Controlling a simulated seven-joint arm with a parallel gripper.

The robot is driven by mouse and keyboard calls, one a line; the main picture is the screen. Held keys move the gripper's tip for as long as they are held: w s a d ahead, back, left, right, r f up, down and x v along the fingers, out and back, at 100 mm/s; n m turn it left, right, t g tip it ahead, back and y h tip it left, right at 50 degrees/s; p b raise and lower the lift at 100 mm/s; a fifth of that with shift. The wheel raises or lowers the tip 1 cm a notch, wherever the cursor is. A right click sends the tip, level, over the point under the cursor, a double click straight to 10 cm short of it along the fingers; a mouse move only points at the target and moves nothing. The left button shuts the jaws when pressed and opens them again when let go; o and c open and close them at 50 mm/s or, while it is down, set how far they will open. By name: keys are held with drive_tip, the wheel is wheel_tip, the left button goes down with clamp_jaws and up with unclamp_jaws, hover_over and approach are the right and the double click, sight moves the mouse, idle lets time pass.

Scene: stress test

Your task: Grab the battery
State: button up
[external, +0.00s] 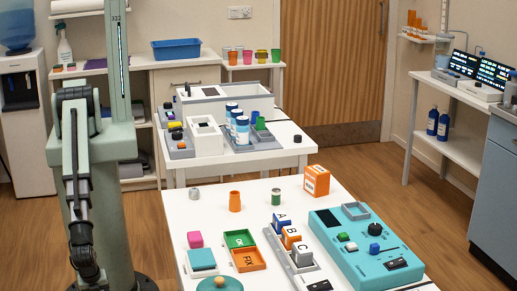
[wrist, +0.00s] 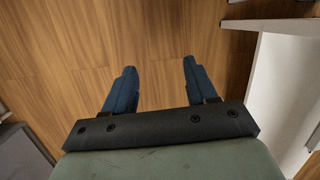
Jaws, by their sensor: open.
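A small green cylinder with a metallic top (external: 276,197) stands upright on the near white table in the external view; it may be the battery, but it is too small to tell. A short silver-grey cylinder (external: 194,193) stands farther left at the table's far edge. My gripper (wrist: 160,70) shows in the wrist view with its two blue fingers apart and nothing between them. It points at the wooden floor. My arm hangs down left of the table, away from both cylinders. No battery shows in the wrist view.
The near white table (external: 180,228) also bears an orange cup (external: 235,201), an orange box (external: 317,181), lettered blocks (external: 290,238), green and orange trays (external: 247,260) and a teal console (external: 368,250). A white edge (wrist: 270,90) stands right of my fingers. Floor is clear below.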

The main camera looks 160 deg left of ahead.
drive_tip(key=w+a+r+n+t, duration=0.1)
drive_tip(key=w+a+r+t, duration=0.1)
drive_tip(key=w+r, duration=0.8)
drive_tip(key=w+a+r+t+y, duration=0.15)
drive_tip(key=w+r, duration=0.35)
drive_tip(key=w, duration=0.8)
drive_tip(key=w+a+r+n+t, duration=0.1)
drive_tip(key=w+r+t, duration=0.2)
drive_tip(key=w+r, duration=0.7)
drive_tip(key=w+a+r+n+t+y, duration=0.1)
drive_tip(key=w+a+r, duration=0.5)
drive_tip(key=r, duration=0.2)
drive_tip(key=w+a+r+n, duration=0.2)
drive_tip(key=w+a+r, duration=0.3)
drive_tip(key=w+r, duration=0.15)
drive_tip(key=s+a+r+n+g, duration=0.1)
drive_tip(key=s+a+r+n, duration=0.2)
drive_tip(key=a, duration=0.9)
drive_tip(key=s+a+r+n, duration=0.1)
drive_tip(key=s+a+r, duration=0.4)
drive_tip(key=a, duration=0.6)
drive_tip(key=s+a+r+n+g, duration=0.15)
drive_tip(key=a+r, duration=0.35)
drive_tip(key=a, duration=0.7)
drive_tip(key=n+g+h, duration=0.3)
drive_tip(key=n, duration=0.1)
hover_over(276, 189)
drive_tip(key=f, duration=0.1)
wheel_tip(276, 189, down, 14)
drive_tip(key=shift+r, duration=0.25)
